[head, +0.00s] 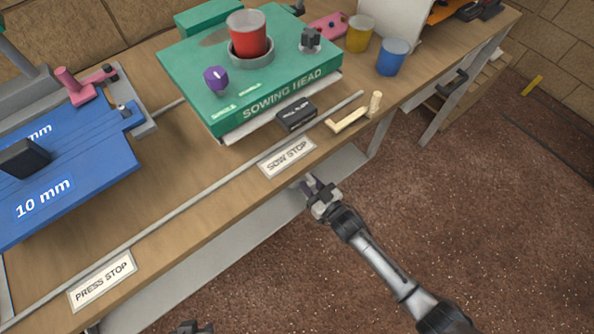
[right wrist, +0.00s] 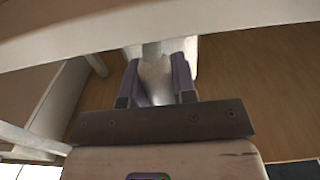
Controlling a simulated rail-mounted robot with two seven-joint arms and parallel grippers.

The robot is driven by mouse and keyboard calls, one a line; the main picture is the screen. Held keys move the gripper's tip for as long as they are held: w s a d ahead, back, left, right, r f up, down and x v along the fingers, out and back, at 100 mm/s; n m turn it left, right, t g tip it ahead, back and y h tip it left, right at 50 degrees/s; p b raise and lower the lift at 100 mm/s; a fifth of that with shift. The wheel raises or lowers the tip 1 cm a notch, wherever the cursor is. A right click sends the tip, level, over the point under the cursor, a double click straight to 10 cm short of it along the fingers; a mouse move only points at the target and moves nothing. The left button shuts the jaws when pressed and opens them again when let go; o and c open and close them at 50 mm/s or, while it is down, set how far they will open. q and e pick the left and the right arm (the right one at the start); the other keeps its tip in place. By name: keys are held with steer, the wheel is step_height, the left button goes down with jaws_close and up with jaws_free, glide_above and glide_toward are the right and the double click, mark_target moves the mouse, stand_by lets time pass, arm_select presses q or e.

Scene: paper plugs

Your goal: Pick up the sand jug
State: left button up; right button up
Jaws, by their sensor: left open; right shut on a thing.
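My right gripper (head: 318,190) is at the bench's front edge, just below the SOW STOP label, in the head view. In the right wrist view its two purple fingers (right wrist: 155,85) are closed on a pale, narrow part of a whitish thing (right wrist: 153,70) under a light beam. It looks like the sand jug by its handle, but most of it is hidden, and I cannot make it out in the head view. My left gripper (head: 195,327) is open, only partly in view at the bottom edge, away from the bench things.
The green sowing head (head: 290,75) carries a red cup (head: 247,35) and a purple knob (head: 216,79). A yellow cup (head: 360,33) and a blue cup (head: 392,57) stand to its right. A blue press plate (head: 90,165) is at left. The bench edge and legs border my right gripper; open floor lies right.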

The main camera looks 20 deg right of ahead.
steer(key=c, duration=0.3)
steer(key=shift+r, duration=0.1)
steer(key=shift+c, duration=0.2)
